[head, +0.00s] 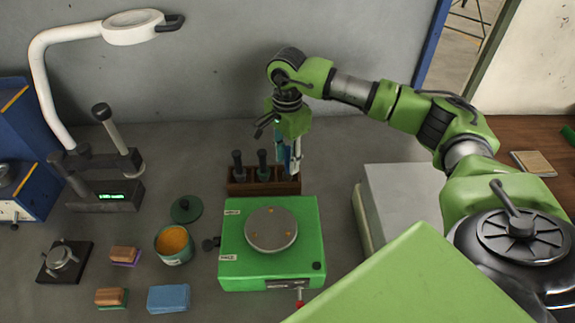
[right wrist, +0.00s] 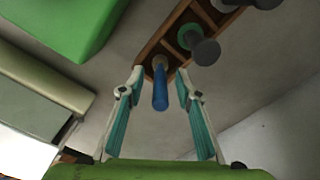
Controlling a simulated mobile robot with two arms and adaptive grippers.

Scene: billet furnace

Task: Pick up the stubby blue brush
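The stubby blue brush (right wrist: 160,90) shows its blue handle in the right wrist view, standing in an end slot of the wooden rack (right wrist: 150,48). My right gripper (right wrist: 160,72) is open, with one teal-padded finger on each side of the blue handle. Gaps show between the handle and both fingers. In the head view my right gripper (head: 290,168) points down at the right end of the wooden rack (head: 238,188) and largely hides the blue brush. My left gripper is not in view.
Two dark-handled tools (head: 237,160) (head: 262,160) stand in the rack beside the blue brush. A green device with a round plate (head: 270,230) sits in front. A grey box (head: 400,190) stands to the right. A tin (head: 174,246) and blocks lie left.

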